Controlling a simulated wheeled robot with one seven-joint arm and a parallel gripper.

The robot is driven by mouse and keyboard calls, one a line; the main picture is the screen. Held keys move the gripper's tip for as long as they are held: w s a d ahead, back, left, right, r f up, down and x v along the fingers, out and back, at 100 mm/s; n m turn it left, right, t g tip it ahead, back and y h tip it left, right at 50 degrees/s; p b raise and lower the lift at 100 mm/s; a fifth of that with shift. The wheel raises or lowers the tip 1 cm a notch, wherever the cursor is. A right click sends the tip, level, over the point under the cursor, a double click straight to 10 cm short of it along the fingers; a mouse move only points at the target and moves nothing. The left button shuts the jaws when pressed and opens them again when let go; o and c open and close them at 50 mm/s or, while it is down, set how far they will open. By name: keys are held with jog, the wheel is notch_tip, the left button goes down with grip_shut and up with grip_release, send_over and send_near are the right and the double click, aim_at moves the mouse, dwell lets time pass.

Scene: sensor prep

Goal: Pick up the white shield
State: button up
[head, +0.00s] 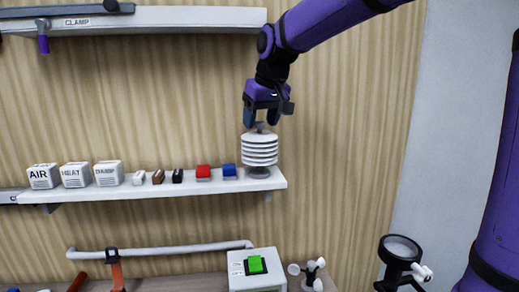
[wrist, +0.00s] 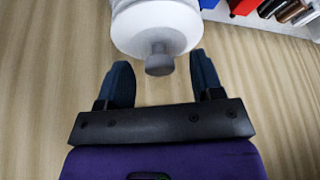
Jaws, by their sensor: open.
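The white shield (head: 260,149), a stack of white louvred discs with a grey knob on top, stands upright on a dark round base at the right end of the shelf. In the wrist view the shield (wrist: 150,25) and its grey knob (wrist: 159,60) appear between the fingers. My gripper (head: 261,118) is open and points down, just above the shield, with its fingertips around the knob's height. In the wrist view my gripper (wrist: 163,78) has a finger on each side of the knob, with gaps showing.
The shelf (head: 150,190) also holds a blue block (head: 229,171), a red block (head: 203,172), small dark and brown pieces, and white boxes labelled AIR, HEAT and DAMP (head: 108,173). A box with a green button (head: 255,265) sits below. Right of the shield is clear.

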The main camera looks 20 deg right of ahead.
jog(key=shift+w+f, duration=0.25)
jog(key=shift+f, duration=0.35)
grip_shut()
jog(key=shift+r, duration=0.15)
